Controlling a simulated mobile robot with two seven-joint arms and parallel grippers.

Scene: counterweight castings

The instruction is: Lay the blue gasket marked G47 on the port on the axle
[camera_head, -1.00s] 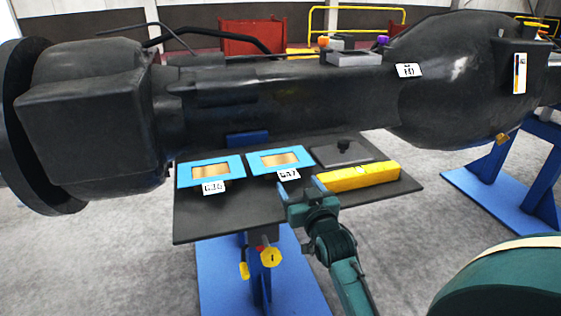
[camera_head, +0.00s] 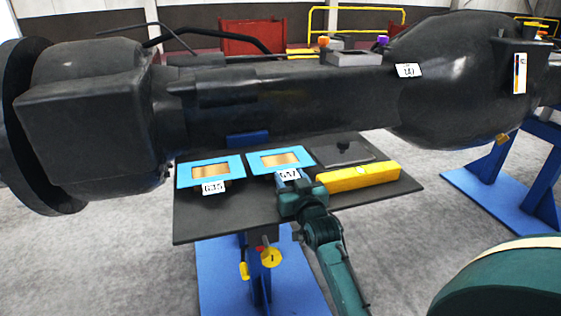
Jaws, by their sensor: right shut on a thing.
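The blue gasket marked G47 (camera_head: 255,162), a rectangular frame around a gold-coloured middle, is at the back middle of the dark tray (camera_head: 225,228). My right gripper (camera_head: 289,178) is at its near edge, by the white G47 tag, and is shut on it. The fingertips partly cover the tag. I cannot tell whether the gasket is lifted. The large black axle (camera_head: 290,100) runs across behind the tray. A grey block (camera_head: 354,59) sits on top of it; I cannot tell which part is the port. My left gripper is not in view.
A similar blue gasket with its own tag (camera_head: 183,175) lies to the left. A yellow bar (camera_head: 360,177) and a dark plate with a knob (camera_head: 343,150) are on the right of the tray. Blue stands (camera_head: 515,195) hold the axle.

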